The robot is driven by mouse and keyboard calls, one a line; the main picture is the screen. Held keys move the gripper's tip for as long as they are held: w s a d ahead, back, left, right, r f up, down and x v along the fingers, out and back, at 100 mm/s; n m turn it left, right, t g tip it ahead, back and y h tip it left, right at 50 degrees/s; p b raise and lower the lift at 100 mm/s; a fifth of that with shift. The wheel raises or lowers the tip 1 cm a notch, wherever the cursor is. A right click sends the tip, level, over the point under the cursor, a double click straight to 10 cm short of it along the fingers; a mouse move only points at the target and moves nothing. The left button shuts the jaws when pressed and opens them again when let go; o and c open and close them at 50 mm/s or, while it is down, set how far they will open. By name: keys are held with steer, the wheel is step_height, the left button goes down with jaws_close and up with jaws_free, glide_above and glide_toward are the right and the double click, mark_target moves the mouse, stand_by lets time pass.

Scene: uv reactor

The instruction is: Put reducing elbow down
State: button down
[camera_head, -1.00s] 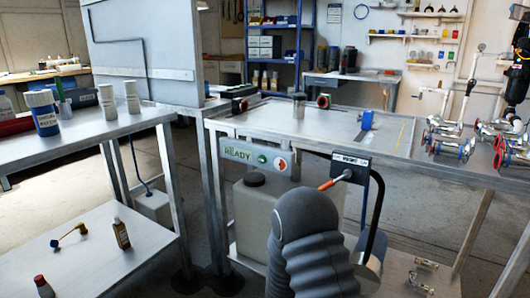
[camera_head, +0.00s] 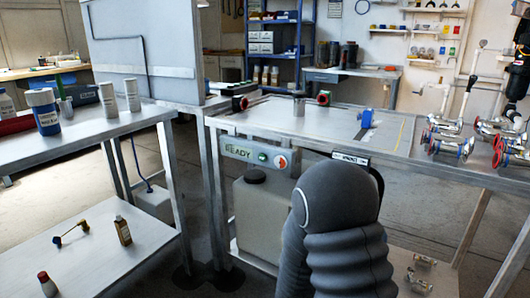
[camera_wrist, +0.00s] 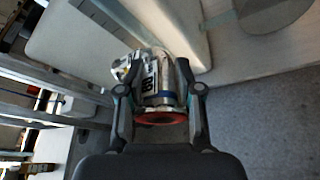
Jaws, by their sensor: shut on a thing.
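The reducing elbow (camera_wrist: 158,78) is a shiny metal fitting with a blue band, a red ring at its near end and dark lettering on its side. It shows in the wrist view between the two fingers of my gripper (camera_wrist: 158,92), which is shut on it. The elbow is held over or beside pale surfaces, and I cannot tell whether it touches anything. In the head view my grey arm hides the gripper and the elbow.
A left table (camera_head: 90,135) holds bottles.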

steer(key=d+r, duration=0.4)
steer(key=r, duration=0.2)
steer(key=shift+d, duration=0.1)
